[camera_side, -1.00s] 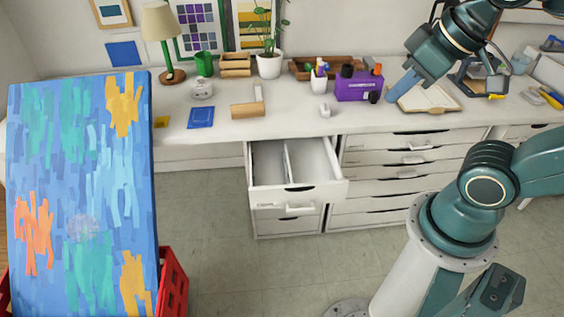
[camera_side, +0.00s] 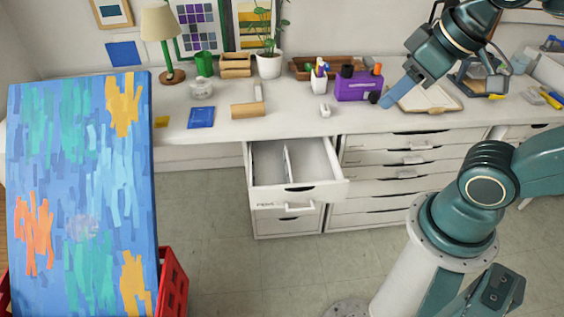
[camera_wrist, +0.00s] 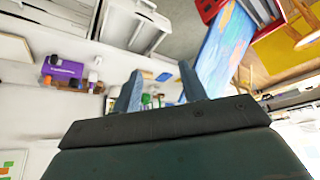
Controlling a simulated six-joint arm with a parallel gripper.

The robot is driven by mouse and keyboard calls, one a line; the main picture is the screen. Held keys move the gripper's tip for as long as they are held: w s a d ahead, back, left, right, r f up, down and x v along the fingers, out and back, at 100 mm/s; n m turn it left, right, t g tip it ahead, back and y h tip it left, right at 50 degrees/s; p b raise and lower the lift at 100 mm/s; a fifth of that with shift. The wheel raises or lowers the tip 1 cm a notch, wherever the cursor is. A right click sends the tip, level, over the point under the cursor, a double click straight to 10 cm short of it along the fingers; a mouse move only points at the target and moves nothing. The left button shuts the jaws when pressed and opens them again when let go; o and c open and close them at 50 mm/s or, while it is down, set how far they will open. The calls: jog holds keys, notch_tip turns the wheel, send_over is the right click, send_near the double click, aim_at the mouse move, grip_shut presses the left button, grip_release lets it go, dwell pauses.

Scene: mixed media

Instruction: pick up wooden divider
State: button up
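The open drawer (camera_side: 262,178) holds a thin, pale upright divider (camera_side: 287,163) that splits it into two compartments; its material is hard to tell at this size. A light wooden block (camera_side: 247,110) lies on the desk behind the drawer, beside a pale upright piece. My gripper (camera_side: 386,102) is above the desk to the right, near the purple box and well away from the drawer. The wrist view shows its two blue-grey fingers (camera_wrist: 160,85) spread apart with nothing held between them.
The purple box (camera_side: 358,87) and a cup of markers (camera_side: 318,81) stand left of my gripper. An open book (camera_side: 430,98) lies beside it. A large blue painted canvas (camera_side: 80,190) leans at the left over a red crate (camera_side: 173,285). Floor before the drawers is clear.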

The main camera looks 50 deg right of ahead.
jog(key=w+d+r+n, duration=0.1)
jog(key=w+d+n, duration=0.2)
jog(key=w, duration=1.1)
jog(key=w+d+n, duration=0.3)
jog(key=w, duration=1.1)
jog(key=w+d+f+n, duration=0.2)
jog(key=w+d+f, duration=0.3)
jog(key=w+f, duration=0.5)
jog(key=w+d+f+n+h, duration=0.1)
jog(key=w+d+f+n, duration=0.2)
jog(key=w+f, duration=0.7)
jog(key=shift+w+d+f+n+g, duration=0.3)
jog(key=shift+d+f, duration=0.45)
jog(key=shift+d, duration=0.25)
jog(key=x, duration=0.8)
jog(key=shift+f, duration=0.25)
